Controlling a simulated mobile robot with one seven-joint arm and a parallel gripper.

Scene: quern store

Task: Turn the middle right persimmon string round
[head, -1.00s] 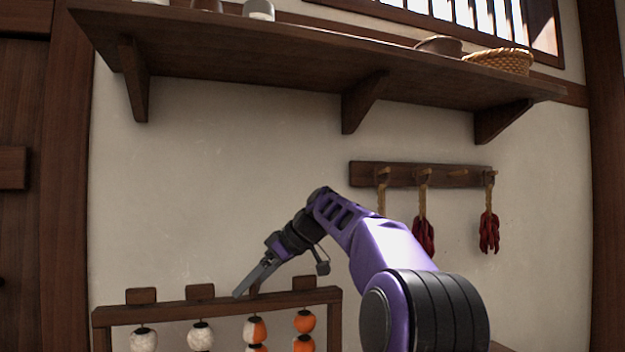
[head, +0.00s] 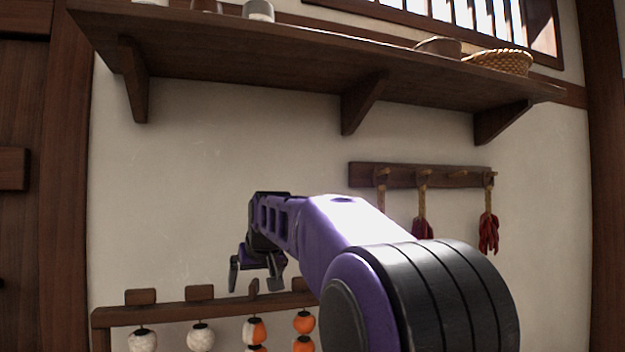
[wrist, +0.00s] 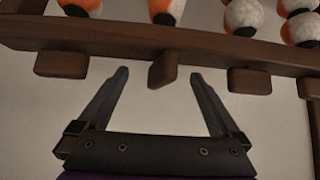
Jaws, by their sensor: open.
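The middle right persimmon string (head: 256,332) hangs third from left on the wooden rack (head: 170,310). It shows white on its left and orange on its right. Its wooden tab (head: 254,287) above the bar looks narrow and angled, unlike its flat-facing neighbours. My gripper (head: 256,283) is above the bar, fingers down, open and empty. In the wrist view, where the rack appears upside down, this tab (wrist: 162,78) lies between the fingertips in the picture; I cannot tell whether they flank it in depth. The lower strings are out of frame.
Two white strings (head: 143,340) (head: 201,336) hang left and an orange one (head: 303,323) hangs right, close by. My arm partly covers the right tab. A shelf (head: 300,60) is overhead, and a peg rail (head: 400,175) with red bundles hangs right. The wall between is clear.

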